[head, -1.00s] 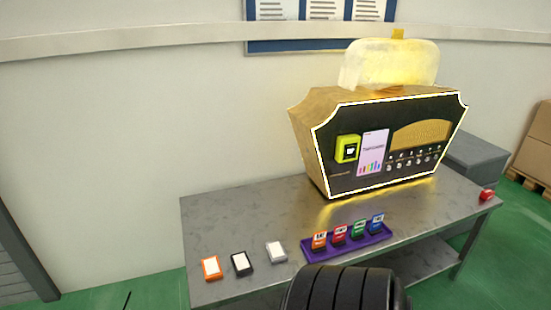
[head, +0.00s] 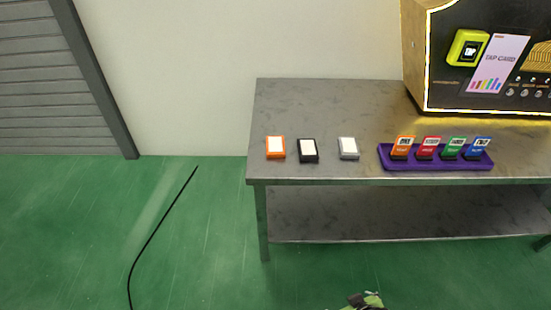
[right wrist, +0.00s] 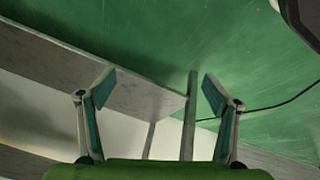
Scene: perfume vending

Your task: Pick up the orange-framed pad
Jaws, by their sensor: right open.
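The orange-framed pad (head: 275,148) has a white face and lies near the front left corner of the grey table in the head view. A black-framed pad (head: 308,151) and a grey-framed pad (head: 348,149) lie in a row to its right. My right gripper (right wrist: 158,82) is open and empty in the right wrist view. Grey table surfaces and green floor show beyond its fingers; no pad is visible there. A small part of what may be my arm shows at the bottom of the head view. My left gripper is not in view.
A purple tray (head: 385,161) with several coloured cards stands right of the pads on the table (head: 300,105). A vending machine (head: 436,100) stands behind it. A black cable (head: 160,225) lies on the green floor left of the table.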

